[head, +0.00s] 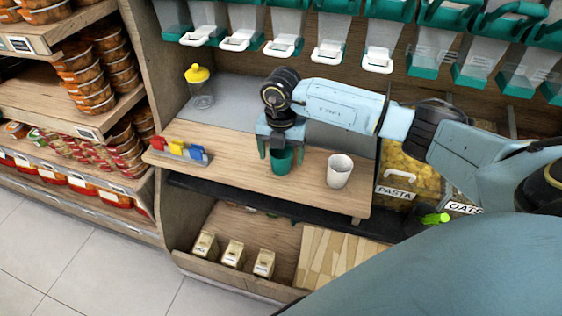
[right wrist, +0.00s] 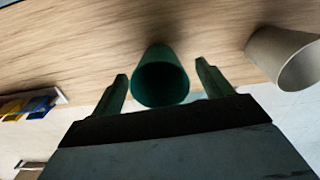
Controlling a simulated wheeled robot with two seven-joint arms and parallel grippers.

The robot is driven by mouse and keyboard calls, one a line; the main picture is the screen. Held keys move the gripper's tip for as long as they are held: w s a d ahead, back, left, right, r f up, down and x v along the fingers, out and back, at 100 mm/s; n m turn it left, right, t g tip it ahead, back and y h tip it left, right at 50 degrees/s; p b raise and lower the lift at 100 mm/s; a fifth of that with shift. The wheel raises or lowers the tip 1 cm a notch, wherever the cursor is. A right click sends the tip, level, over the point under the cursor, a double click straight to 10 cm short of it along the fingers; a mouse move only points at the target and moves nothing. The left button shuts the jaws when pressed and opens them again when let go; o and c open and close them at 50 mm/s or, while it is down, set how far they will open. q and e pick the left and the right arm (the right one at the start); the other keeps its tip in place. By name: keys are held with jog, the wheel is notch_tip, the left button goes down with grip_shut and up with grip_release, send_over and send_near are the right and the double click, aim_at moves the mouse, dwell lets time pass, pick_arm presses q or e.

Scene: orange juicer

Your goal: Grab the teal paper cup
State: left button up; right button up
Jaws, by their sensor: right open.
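The teal paper cup (head: 281,162) stands upright on the wooden shelf in the head view. In the right wrist view the teal cup (right wrist: 160,78) is between the two fingers, with a visible gap on each side. My right gripper (head: 279,152) is open and comes down over the cup from above, with its fingers on either side of the cup's upper part. The right gripper (right wrist: 165,85) also shows open in the right wrist view. My left gripper is not in view.
A white paper cup (head: 339,171) stands right of the teal cup. A holder with coloured clips (head: 181,151) sits at the left, and a yellow-lidded jar (head: 200,88) behind it. A pasta bin (head: 405,170) is at the right. Dispensers (head: 283,45) hang above.

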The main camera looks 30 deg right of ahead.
jog(key=shift+c, duration=0.3)
jog(key=c, duration=1)
jog(key=shift+r, duration=0.1)
